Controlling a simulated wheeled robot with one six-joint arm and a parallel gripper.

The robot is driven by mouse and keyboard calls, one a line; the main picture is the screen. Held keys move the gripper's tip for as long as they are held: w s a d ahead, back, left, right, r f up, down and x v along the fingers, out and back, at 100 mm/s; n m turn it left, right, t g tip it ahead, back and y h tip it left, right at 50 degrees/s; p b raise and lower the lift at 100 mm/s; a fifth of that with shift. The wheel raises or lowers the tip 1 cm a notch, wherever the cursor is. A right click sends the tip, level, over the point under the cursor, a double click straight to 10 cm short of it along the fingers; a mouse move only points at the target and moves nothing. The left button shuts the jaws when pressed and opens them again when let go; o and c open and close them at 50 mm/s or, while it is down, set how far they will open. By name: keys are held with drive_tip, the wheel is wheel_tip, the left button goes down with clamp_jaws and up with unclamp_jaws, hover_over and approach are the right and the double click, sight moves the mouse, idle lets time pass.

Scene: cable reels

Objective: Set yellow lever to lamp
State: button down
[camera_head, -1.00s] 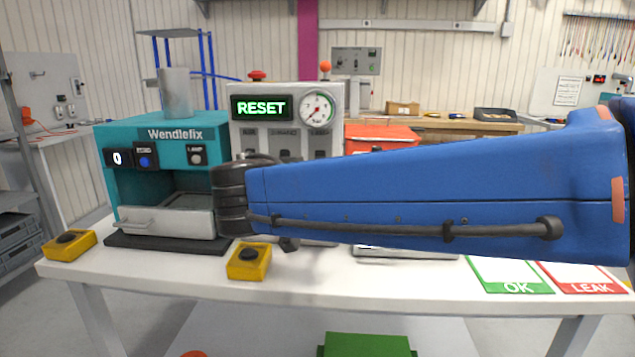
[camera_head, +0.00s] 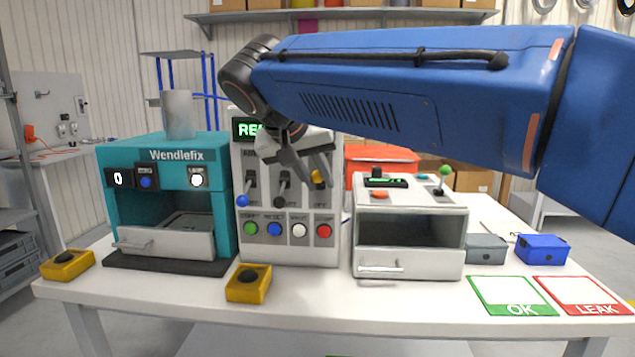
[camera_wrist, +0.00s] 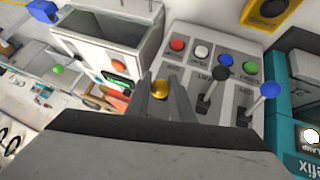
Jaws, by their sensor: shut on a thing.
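The yellow lever (camera_head: 318,178) is the rightmost of three levers on the grey control panel (camera_head: 325,255). My gripper (camera_head: 310,172) is at its knob, coming from above. In the wrist view the yellow knob (camera_wrist: 160,88) sits between the fingertips of my gripper (camera_wrist: 165,100), which are shut on it. The fingers and wrist hide most of this lever's slot and upper labels; an OFF label shows below it. On the teal Wendlefix machine (camera_head: 170,143), the round lamp (camera_head: 196,180) looks bright white. The panel display (camera_head: 243,129) is partly covered, showing "RE".
A blue-knobbed lever (camera_head: 242,200) and a black lever (camera_head: 282,188) stand left of the yellow one. Green, blue, white and red buttons sit below. A grey drawer unit (camera_head: 410,257) stands close on the right. Yellow button boxes (camera_head: 249,283) are in front.

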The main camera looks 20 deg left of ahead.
drive_tip(key=shift+r, duration=0.1)
idle(0.3)
drive_tip(key=c, duration=1.5)
unclamp_jaws()
drive_tip(key=shift+w, duration=0.1)
drive_tip(key=shift+c, duration=0.2)
drive_tip(key=v, duration=1.7)
drive_tip(key=shift+d+r, duration=0.1)
